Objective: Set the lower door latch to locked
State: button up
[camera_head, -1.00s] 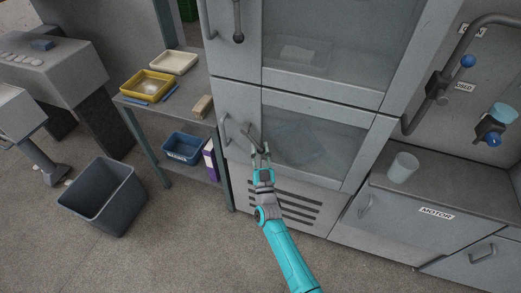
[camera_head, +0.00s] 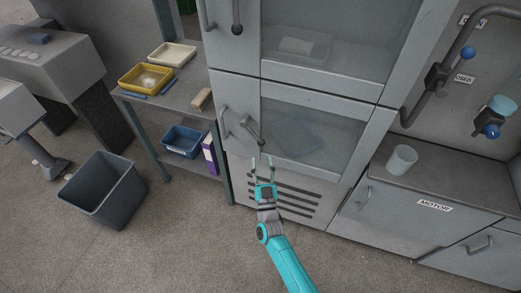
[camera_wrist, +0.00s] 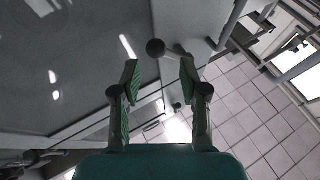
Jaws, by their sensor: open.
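The lower door latch (camera_head: 252,131) is a grey lever on the lower cabinet door (camera_head: 365,150), beside the door's bar handle (camera_head: 223,122). It slants down to the right. My gripper (camera_head: 262,160) is open and empty, just below the latch's lower end. In the wrist view, a dark ball knob on a short stem, apparently the latch end (camera_wrist: 155,47), shows ahead of my gripper (camera_wrist: 159,66), in the gap between the fingers. I see no clear contact. No lock marking is legible.
The upper door has its own latch (camera_head: 237,17), hanging straight down. A bench with trays (camera_head: 147,77) stands left, with a grey bin (camera_head: 104,189) on the floor. A counter with a cup (camera_head: 401,159) is at right. The floor before the cabinet is clear.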

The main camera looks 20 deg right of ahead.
aim_at(261, 141)
jog(key=shift+v, duration=2)
